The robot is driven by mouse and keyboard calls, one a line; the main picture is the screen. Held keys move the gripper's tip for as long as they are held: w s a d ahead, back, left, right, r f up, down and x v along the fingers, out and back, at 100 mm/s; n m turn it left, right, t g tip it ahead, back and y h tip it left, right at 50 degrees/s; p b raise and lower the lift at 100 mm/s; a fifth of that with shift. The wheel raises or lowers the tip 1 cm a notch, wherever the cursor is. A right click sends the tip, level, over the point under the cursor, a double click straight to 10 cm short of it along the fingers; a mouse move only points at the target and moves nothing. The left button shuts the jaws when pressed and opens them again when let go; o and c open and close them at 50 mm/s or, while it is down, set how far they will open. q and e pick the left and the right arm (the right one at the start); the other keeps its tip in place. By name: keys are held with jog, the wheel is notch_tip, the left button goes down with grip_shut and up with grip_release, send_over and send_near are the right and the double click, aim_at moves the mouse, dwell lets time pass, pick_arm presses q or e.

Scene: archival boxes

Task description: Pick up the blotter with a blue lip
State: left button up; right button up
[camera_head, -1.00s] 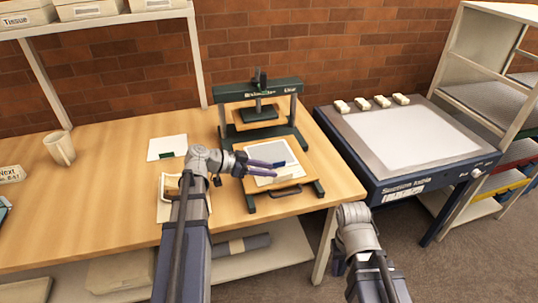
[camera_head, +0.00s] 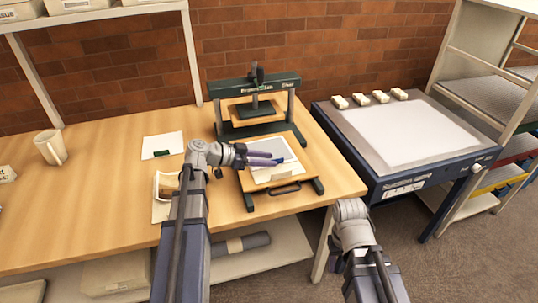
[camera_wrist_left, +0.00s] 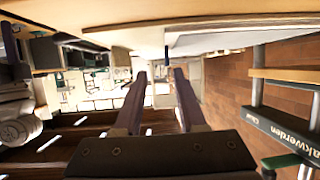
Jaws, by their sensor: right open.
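A pale blotter (camera_head: 268,173) lies on the wooden board of the dark green press, with a small blue lip (camera_head: 280,160) at my left fingertips. My left gripper (camera_head: 272,159) reaches in from the left over it. In the left wrist view its two fingers (camera_wrist_left: 162,75) stand apart, with a pale sheet edge (camera_wrist_left: 220,42) just beyond the tips. I cannot tell whether they touch the lip. Another white sheet (camera_head: 163,142) with a green lip lies left of the press. My right gripper (camera_head: 337,263) is low beside the table, mostly hidden by its own arm.
The green press (camera_head: 255,90) stands at the back of the wooden table (camera_head: 90,190). A framed item (camera_head: 163,210) lies beside my left arm and a mug (camera_head: 51,147) further left. A blue suction table (camera_head: 415,140) with several white blocks stands to the right.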

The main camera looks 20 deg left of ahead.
aim_at(278, 160)
pick_arm(q)
jog(key=x, duration=0.1)
jog(key=b+x, duration=0.1)
jog(key=x, duration=0.2)
jog(key=shift+w+a+f+b, duration=0.15)
jog(key=shift+a+f+b, duration=0.1)
jog(key=shift+a+b, duration=0.1)
jog(key=shift+w+d, duration=0.3)
jog(key=shift+d, duration=0.1)
jog(key=shift+c, duration=0.2)
grip_shut()
dwell(0.5)
